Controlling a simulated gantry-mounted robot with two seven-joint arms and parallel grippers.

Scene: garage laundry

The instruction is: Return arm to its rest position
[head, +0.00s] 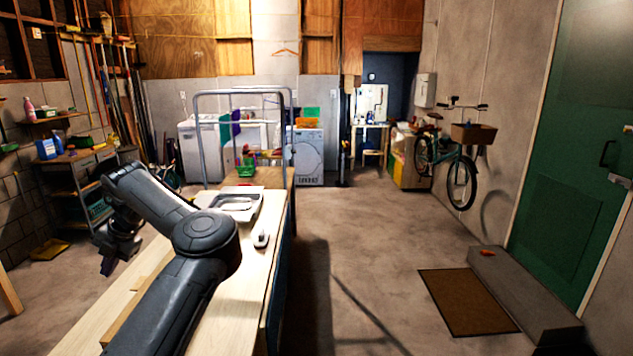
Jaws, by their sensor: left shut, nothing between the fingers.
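My left arm reaches in from the bottom left of the head view, over a pale wooden bench (262,285). It bends at the elbow above the bench and folds back to the left. My left gripper (108,265) points downward off the bench's left side. It is dark and small in the picture, shut, with no object in it. My right gripper and arm are not in the head view.
A shelf cart (78,180) stands at left. A washer (308,160), bicycle (452,160) and brown doormat (466,302) are farther off. The floor right of the bench is mostly clear.

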